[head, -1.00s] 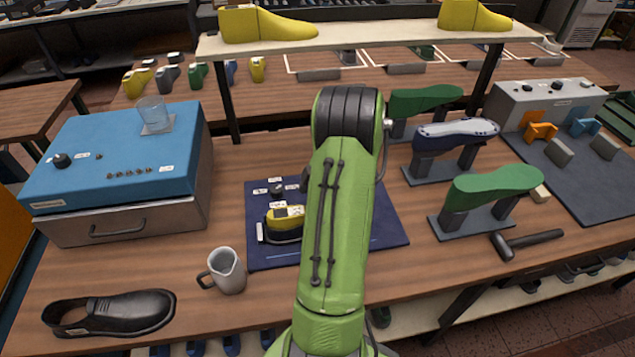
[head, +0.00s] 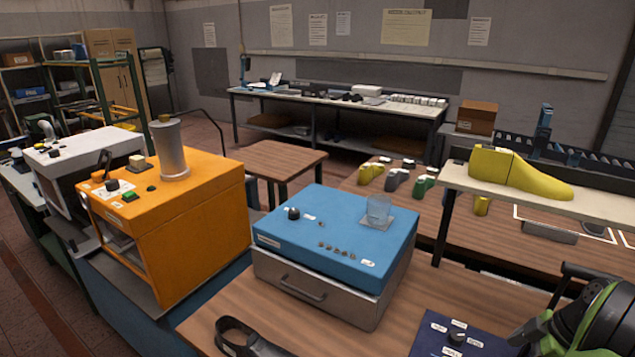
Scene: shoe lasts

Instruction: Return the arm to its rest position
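A small black knob stands among white labels on the mat.
An orange machine (head: 170,215) stands left. A yellow last (head: 515,175) sits on the raised shelf (head: 590,205) at right.

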